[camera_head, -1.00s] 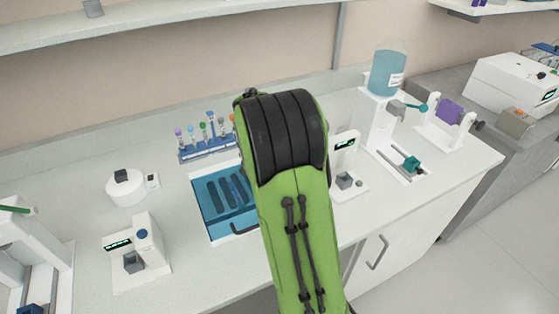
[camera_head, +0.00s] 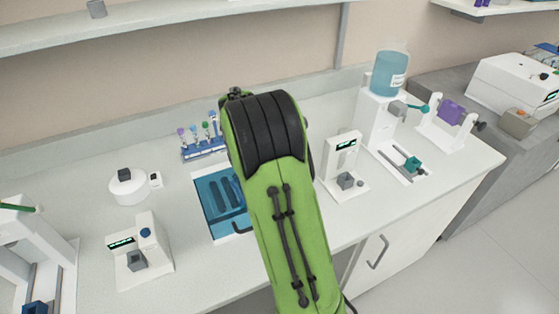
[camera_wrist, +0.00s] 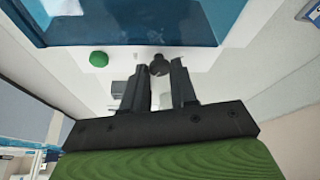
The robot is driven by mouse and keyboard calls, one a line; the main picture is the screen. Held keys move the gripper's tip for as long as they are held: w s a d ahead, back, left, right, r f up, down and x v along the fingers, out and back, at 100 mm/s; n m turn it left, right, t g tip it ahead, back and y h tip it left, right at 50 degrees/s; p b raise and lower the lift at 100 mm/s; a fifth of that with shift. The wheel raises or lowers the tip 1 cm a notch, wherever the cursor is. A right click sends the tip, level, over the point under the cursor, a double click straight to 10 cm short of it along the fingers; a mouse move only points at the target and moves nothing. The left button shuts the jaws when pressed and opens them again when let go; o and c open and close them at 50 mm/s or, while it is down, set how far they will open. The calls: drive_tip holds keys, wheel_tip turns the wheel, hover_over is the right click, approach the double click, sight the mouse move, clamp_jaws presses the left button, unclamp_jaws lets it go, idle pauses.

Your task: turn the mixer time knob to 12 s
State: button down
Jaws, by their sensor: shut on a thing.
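My gripper (camera_wrist: 160,75) shows in the wrist view with its two dark fingers closed around a small dark round knob (camera_wrist: 160,64) at their tips. The knob sits on a white front face below a blue surface. A green round button (camera_wrist: 99,59) is on the same face, to the left of the knob and apart from my gripper. In the head view my green arm hides the gripper and the knob. I cannot read any time setting or see a mark on the knob.
In the head view a blue basin (camera_head: 212,205) lies left of my arm, with a tube rack (camera_head: 204,150) behind it. A white device with a display (camera_head: 342,165) stands close to the right. A dispenser with a blue bottle (camera_head: 389,75) stands farther right.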

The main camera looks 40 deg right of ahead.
drive_tip(key=c, duration=0.9)
unclamp_jaws()
drive_tip(key=p+v, duration=0.4)
drive_tip(key=v, duration=1.1)
drive_tip(key=shift+a+r, duration=0.2)
drive_tip(key=shift+r, duration=0.15)
drive_tip(key=shift+w, duration=0.1)
drive_tip(key=s+a+n+t+y, duration=0.4)
drive_tip(key=s+a+n+t, duration=0.1)
drive_tip(key=s+a+n, duration=1.3)
drive_tip(key=s+a, duration=0.1)
drive_tip(key=s, duration=0.1)
drive_tip(key=shift+s+t, duration=0.3)
